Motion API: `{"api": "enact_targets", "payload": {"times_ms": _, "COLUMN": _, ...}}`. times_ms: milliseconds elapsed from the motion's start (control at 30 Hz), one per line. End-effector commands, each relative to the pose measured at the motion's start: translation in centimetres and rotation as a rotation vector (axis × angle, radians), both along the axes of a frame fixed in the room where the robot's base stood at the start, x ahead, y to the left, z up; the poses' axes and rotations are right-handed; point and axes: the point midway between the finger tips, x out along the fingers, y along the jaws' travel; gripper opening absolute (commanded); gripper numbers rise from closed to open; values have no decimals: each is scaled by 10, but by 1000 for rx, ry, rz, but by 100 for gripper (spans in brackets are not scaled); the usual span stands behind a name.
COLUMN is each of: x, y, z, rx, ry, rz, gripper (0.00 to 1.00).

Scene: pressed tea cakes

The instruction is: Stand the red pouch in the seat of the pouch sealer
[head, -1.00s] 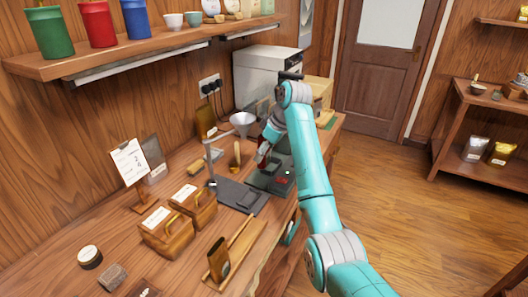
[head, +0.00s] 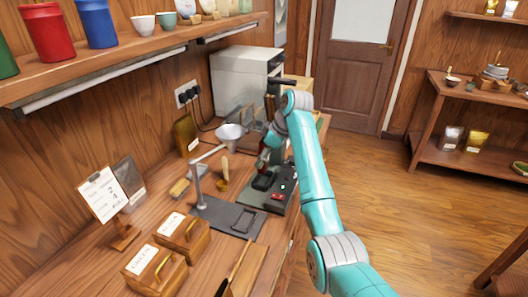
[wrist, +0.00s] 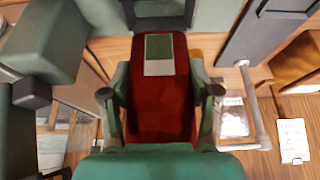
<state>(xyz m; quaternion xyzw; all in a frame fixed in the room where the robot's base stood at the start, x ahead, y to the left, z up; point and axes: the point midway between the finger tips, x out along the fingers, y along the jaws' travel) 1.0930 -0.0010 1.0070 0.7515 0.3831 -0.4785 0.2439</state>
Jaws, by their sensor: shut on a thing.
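The red pouch (wrist: 160,108) with a green and pale label fills the middle of the wrist view. My gripper (wrist: 160,100) is shut on it, one finger against each side edge. In the head view my gripper (head: 268,152) is over the dark pouch sealer (head: 282,196), which has a red part on top. Only a sliver of the pouch shows in the head view (head: 264,160), partly behind my gripper. It looks roughly upright over the back part of the sealer. I cannot tell whether its lower end touches the seat.
A funnel stand with a grey base (head: 222,216) is left of the sealer. Two labelled wooden boxes (head: 183,236) and a clipboard (head: 103,195) are nearer. A white appliance (head: 240,80) stands behind. A shelf (head: 130,58) overhangs the left.

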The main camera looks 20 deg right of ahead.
Motion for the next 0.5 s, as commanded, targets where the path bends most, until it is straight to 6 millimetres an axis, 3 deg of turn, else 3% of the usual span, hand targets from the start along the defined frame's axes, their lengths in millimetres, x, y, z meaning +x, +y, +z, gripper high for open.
{"api": "enact_targets", "payload": {"times_ms": 500, "x": 0, "y": 0, "z": -43, "rx": 0, "ry": 2, "rz": 0, "gripper": 40}}
